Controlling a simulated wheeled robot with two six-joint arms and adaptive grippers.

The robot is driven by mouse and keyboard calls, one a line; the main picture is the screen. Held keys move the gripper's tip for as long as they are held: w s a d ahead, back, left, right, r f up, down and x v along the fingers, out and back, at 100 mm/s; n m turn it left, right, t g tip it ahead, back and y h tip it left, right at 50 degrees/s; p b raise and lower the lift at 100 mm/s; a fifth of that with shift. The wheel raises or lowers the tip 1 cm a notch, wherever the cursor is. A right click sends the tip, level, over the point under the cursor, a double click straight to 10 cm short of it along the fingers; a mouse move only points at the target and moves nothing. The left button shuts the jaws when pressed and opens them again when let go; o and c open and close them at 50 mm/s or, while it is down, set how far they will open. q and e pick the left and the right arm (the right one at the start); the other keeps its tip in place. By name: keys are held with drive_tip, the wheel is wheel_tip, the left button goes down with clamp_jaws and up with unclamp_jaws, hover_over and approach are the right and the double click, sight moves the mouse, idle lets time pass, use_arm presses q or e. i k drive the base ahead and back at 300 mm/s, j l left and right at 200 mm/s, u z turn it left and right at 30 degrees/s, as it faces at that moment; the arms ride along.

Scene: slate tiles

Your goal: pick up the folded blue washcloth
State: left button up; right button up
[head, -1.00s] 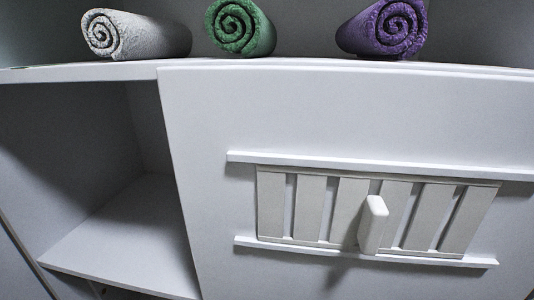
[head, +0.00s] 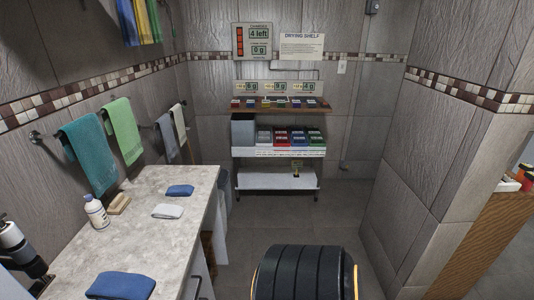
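Two folded blue washcloths lie flat on the pale stone counter (head: 150,230). The smaller-looking blue washcloth (head: 180,191) is toward the far end. The other blue washcloth (head: 121,286) is at the near end, by the bottom edge of the head view. A folded white cloth (head: 167,211) lies between them. Part of my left arm, with what looks like its dark gripper (head: 40,284), shows at the lower left edge, left of the counter items and apart from the cloths. Its fingers are too unclear to read. My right gripper is out of view.
A white bottle (head: 96,211) and a tan block (head: 119,203) stand along the counter's wall side. Towels, teal (head: 88,150) and green (head: 122,132) among them, hang above. A rack (head: 280,153) with coloured folded items stands at the back wall. Tiled floor (head: 295,220) before it is clear.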

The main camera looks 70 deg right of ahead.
sight(182, 190)
drive_tip(key=k+l+z, duration=0.1)
drive_tip(key=z, duration=1.35)
drive_tip(key=l+u, duration=0.1)
drive_tip(key=u, duration=0.2)
drive_tip(key=i+l+u, duration=0.2)
drive_tip(key=u, duration=0.25)
drive_tip(key=i+l+u, duration=0.1)
drive_tip(key=l+u, duration=0.35)
drive_tip(key=i+l+u, duration=0.1)
drive_tip(key=l+u, duration=0.2)
drive_tip(key=u, duration=0.2)
